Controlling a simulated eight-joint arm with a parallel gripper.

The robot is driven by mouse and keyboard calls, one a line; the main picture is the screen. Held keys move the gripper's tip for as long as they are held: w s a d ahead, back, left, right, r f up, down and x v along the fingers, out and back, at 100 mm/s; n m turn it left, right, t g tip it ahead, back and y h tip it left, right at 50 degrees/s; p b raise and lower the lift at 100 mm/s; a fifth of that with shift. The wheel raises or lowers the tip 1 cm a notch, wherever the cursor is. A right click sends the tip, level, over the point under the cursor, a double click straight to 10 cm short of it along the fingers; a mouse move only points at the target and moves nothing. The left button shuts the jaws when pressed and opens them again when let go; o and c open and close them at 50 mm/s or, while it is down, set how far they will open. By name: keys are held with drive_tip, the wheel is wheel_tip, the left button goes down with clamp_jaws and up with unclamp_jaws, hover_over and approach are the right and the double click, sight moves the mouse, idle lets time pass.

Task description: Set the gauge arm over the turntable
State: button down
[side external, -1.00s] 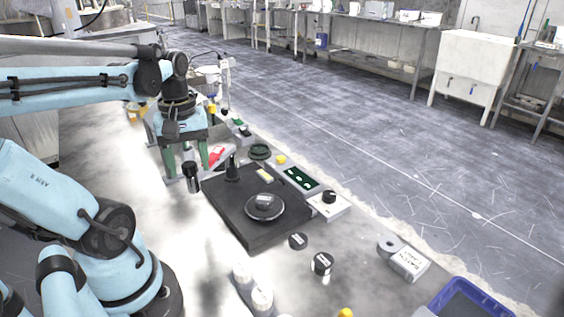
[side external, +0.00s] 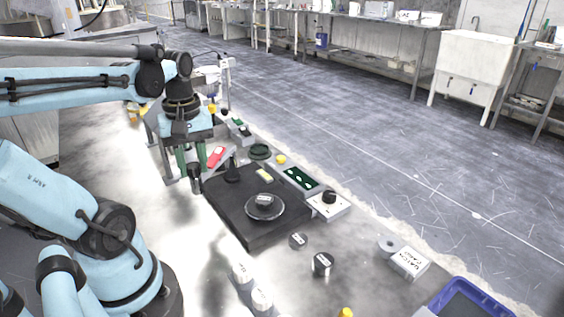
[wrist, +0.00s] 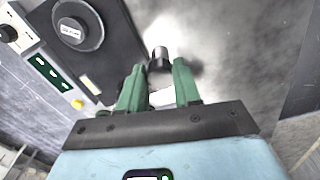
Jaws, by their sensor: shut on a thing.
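The turntable (side external: 252,214), a dark round disc, sits on a black base (side external: 225,200) with a labelled puck on it. It also shows at upper left in the wrist view (wrist: 95,40). A short dark upright post (side external: 232,172) stands at the base's far left corner. The gauge arm shows mainly as a dark cylinder (side external: 195,178) hanging beside the base's left edge, clear of the turntable; in the wrist view its end (wrist: 160,57) lies just beyond the fingertips. My gripper (side external: 194,162) has its green fingers (wrist: 158,88) shut on the gauge arm; the gripped part is mostly hidden.
A green-topped tray (side external: 299,178), a white box with a black knob (side external: 330,206) and a yellow knob (side external: 281,160) line the base's far side. Loose pucks (side external: 322,263), white cylinders (side external: 262,299) and a blue bin (side external: 467,300) stand nearer. The bench left of the base is clear.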

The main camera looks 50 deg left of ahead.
drive_tip(key=shift+w+d+n, duration=0.3)
drive_tip(key=shift+d, duration=0.1)
drive_tip(key=w+d+n, duration=0.5)
drive_tip(key=w+n, duration=0.5)
drive_tip(key=w, duration=0.2)
drive_tip(key=shift+d+n, duration=0.3)
drive_tip(key=shift+n, duration=0.1)
drive_tip(key=shift+w, duration=0.15)
drive_tip(key=c, duration=0.8)
unclamp_jaws()
wheel_tip(320, 180, up, 12)
drive_tip(key=shift+r, duration=0.1)
